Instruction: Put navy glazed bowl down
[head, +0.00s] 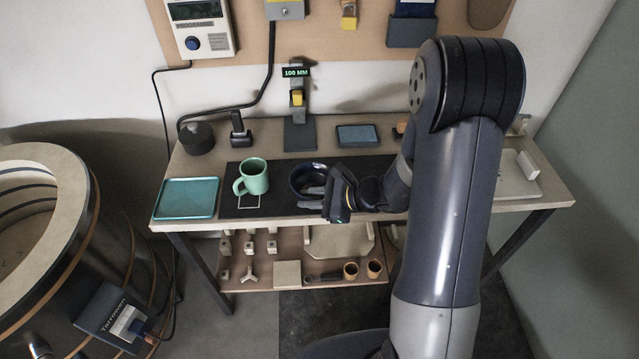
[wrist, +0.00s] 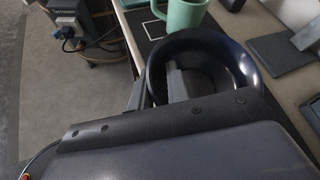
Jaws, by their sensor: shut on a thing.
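The navy glazed bowl (head: 299,183) is at the front middle of the workbench, over the right part of a black mat (head: 228,203). My gripper (head: 325,189) is shut on the bowl's rim, reaching in from the right. In the wrist view the bowl (wrist: 240,62) is upright, with one grey finger of my gripper (wrist: 160,85) inside it and the other outside its wall. My gripper hides part of the bowl's right side in the head view. I cannot tell whether its base touches the mat.
A mint green mug (head: 254,176) stands on the mat just left of the bowl. A teal tray (head: 187,198) lies at the bench's left end. Behind are a grey stand (head: 299,135) with a 100 MM display and a dark flat block (head: 357,135).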

